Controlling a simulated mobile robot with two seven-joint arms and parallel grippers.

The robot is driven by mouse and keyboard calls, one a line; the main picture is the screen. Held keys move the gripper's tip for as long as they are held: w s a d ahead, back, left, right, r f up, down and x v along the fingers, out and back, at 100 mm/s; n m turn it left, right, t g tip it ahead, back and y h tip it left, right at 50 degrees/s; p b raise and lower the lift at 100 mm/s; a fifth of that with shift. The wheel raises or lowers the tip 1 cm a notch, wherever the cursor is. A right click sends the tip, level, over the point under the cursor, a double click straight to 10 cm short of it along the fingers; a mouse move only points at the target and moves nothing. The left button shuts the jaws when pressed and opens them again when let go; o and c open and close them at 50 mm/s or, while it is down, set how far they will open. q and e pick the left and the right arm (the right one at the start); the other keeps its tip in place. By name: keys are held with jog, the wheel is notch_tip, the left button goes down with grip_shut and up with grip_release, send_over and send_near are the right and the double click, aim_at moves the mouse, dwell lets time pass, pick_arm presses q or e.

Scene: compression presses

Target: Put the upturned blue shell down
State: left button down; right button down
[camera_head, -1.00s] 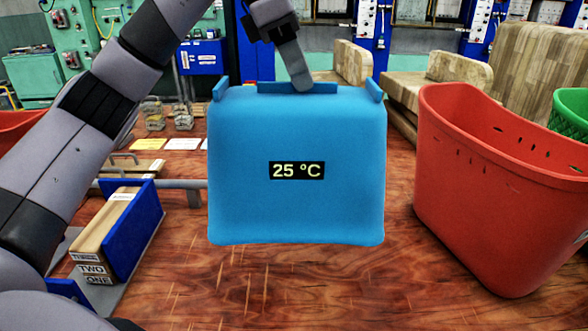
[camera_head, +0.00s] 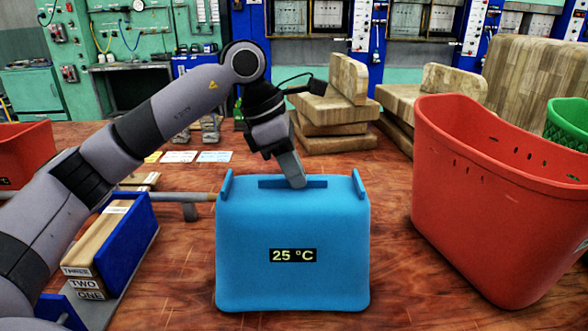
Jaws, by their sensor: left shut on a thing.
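The blue shell (camera_head: 292,235) stands upright in the middle of the head view, with a "25 °C" label on its front and raised tabs along its top. My left gripper (camera_head: 294,182) comes down from above and is shut on the shell at its top, by the middle tab. The fingertips are partly hidden there. The shell's lower edge is close to the wooden table (camera_head: 190,285); I cannot tell whether it touches. My right gripper is not in view.
A large red bin (camera_head: 490,215) stands to the right, with a green basket (camera_head: 570,125) behind it. Wooden blocks (camera_head: 335,115) are stacked behind the shell. At left is a blue holder (camera_head: 130,240) with boards marked ONE, TWO and THREE. Bare table lies on both sides of the shell.

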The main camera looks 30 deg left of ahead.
pick_arm(q)
jog(key=c, duration=1.6)
grip_release()
jog(key=o, duration=0.3)
jog(key=shift+o, duration=0.2)
jog(key=shift+r, duration=0.15)
jog(key=v, duration=1.1)
jog(key=shift+r, duration=0.4)
jog(key=shift+s, duration=0.15)
